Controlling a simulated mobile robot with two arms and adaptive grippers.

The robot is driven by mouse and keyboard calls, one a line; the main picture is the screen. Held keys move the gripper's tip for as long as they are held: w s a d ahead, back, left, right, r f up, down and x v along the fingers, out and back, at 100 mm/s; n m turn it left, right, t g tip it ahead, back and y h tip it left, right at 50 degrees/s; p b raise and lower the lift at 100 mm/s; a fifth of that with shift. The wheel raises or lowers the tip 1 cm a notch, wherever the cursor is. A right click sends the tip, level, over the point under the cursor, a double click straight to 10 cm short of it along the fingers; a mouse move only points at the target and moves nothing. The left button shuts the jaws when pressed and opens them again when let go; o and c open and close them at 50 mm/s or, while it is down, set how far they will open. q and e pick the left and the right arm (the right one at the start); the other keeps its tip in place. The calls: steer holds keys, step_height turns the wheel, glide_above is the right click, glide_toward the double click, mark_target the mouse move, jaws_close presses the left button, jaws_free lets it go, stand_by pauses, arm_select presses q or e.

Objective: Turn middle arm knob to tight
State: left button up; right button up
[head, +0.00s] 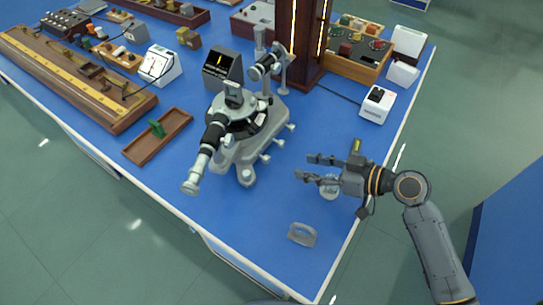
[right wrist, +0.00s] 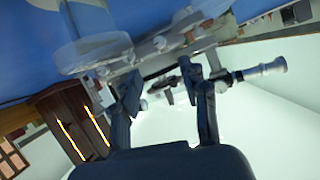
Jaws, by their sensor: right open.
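The grey spectrometer (head: 243,135) with its black-and-silver telescope (head: 208,145) stands on the blue bench. Small silver knobs stick out on its right side, the middle one (head: 280,143) between two others. I cannot tell whether it is tight. My right gripper (head: 307,168) is open and empty, right of these knobs, fingers pointing left towards them and apart from them. In the right wrist view the open fingers (right wrist: 168,92) show below the spectrometer base and some of its knobs (right wrist: 160,42). My left gripper is not in view.
A clear round object (head: 330,191) is partly hidden by my right gripper. A grey handled block (head: 302,234) lies near the bench's front edge. A white box (head: 377,104), a dark lamp column (head: 309,45) and a wooden tray (head: 150,149) surround the spectrometer.

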mark_target(269, 159)
steer(key=p+x, duration=0.1)
steer(key=x, duration=1)
steer(key=shift+w+a+f+p, duration=0.1)
steer(key=shift+a+p, duration=0.05)
steer(key=shift+p, duration=0.15)
